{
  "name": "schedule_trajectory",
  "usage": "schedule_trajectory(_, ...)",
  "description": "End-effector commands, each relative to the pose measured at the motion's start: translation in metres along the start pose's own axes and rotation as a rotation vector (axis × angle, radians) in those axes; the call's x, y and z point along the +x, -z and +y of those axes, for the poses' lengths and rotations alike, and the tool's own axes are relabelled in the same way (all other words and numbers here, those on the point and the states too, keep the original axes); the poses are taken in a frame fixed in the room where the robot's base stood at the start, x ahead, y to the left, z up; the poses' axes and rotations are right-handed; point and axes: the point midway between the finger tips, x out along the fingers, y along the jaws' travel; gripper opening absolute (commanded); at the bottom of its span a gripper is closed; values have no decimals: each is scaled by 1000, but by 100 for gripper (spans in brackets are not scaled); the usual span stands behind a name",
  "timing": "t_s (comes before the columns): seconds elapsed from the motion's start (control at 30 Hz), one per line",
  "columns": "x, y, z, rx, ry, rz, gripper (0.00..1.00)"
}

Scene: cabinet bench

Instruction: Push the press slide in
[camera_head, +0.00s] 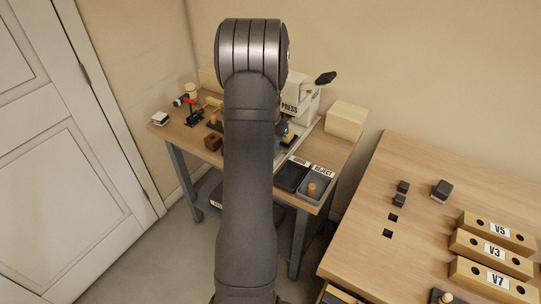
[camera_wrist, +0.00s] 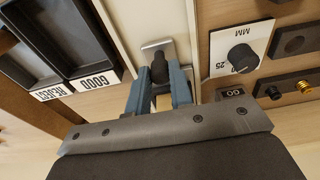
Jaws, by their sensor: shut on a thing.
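The white press (camera_head: 291,108) stands on the small bench with a black-ended lever at its upper right, partly hidden by my arm. In the wrist view a black knob (camera_wrist: 159,68) stands on a small metal plate (camera_wrist: 148,47), which lies on a pale strip; this looks like the press slide. My gripper (camera_wrist: 160,82) has its two blue-grey fingers on either side of the knob, shut on it. In the head view my arm hides most of the slide and gripper.
The GOOD tray (camera_head: 291,176) and REJECT tray (camera_head: 317,192) sit at the bench's front right; a wooden peg stands in REJECT. A panel with a black dial (camera_wrist: 242,58) lies on the slide's other side. A cream box (camera_head: 346,120) stands right of the press.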

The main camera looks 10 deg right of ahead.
Motion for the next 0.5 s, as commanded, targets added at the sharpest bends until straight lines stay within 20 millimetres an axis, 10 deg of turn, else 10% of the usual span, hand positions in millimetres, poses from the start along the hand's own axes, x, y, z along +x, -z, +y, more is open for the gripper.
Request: schedule_trajectory(0.5,3,30,0,0,1,162,7)
